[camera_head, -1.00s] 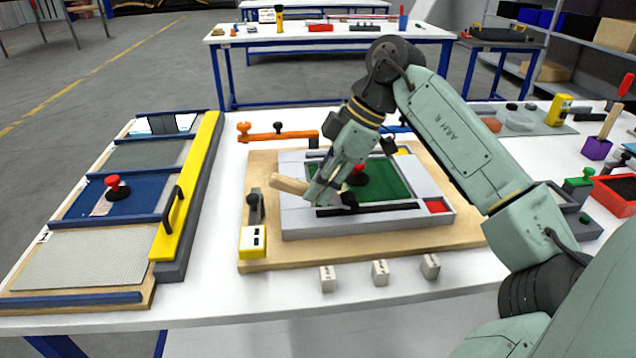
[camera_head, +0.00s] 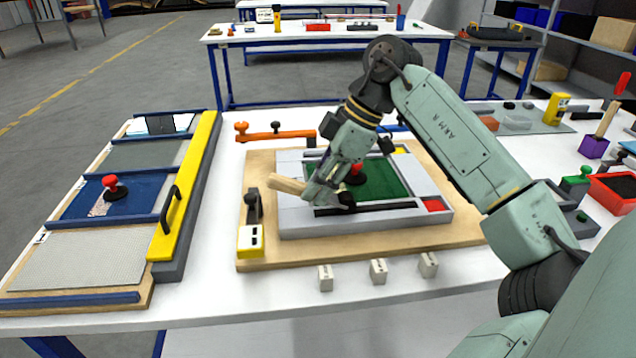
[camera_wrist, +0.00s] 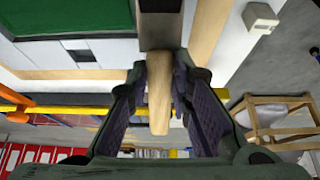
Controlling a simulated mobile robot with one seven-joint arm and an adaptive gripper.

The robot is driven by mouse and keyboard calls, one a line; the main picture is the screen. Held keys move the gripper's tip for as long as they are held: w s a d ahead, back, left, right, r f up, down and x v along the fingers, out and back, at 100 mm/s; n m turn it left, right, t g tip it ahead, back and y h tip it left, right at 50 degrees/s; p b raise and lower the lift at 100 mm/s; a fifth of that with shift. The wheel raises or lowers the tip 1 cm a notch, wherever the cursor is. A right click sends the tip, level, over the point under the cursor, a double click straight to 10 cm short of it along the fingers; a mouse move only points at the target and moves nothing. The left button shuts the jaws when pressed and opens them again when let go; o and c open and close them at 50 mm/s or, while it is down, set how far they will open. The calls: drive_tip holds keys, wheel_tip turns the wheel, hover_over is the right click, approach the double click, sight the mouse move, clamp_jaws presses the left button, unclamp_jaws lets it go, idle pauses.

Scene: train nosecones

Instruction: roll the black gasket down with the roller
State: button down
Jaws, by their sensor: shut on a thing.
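My gripper (camera_head: 318,192) is shut on the pale wooden handle (camera_head: 286,185) of the roller, which sticks out to the left. In the wrist view the handle (camera_wrist: 159,85) lies between my two fingers. The roller's dark end (camera_head: 346,200) is low over the left part of the black gasket strip (camera_head: 385,208); I cannot tell whether it touches. The gasket runs along the front of the grey frame (camera_head: 300,222), beside the green panel (camera_head: 385,180). My gripper hides part of the frame and panel.
A red-knobbed piece (camera_head: 355,177) stands on the green panel behind my gripper. A yellow block (camera_head: 251,240) and a dark clamp (camera_head: 253,207) stand at the left of the wooden board (camera_head: 340,254). Small grey blocks (camera_head: 378,271) line the front. A yellow bar (camera_head: 185,190) stands farther left.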

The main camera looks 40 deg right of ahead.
sight(341, 197)
drive_tip(key=shift+s+d, duration=0.1)
drive_tip(key=shift+d, duration=0.05)
idle(0.4)
drive_tip(key=shift+d, duration=0.1)
drive_tip(key=shift+s+d+p, duration=0.4)
drive_tip(key=shift+s+d, duration=0.05)
drive_tip(key=shift+d, duration=0.2)
drive_tip(key=shift+f, duration=0.1)
idle(0.9)
idle(0.5)
drive_tip(key=shift+s+d, duration=0.1)
drive_tip(key=shift+d, duration=0.05)
drive_tip(key=shift+s+d+p, duration=0.35)
drive_tip(key=shift+s+d, duration=0.05)
drive_tip(key=shift+d, duration=0.25)
drive_tip(key=shift+d, duration=0.1)
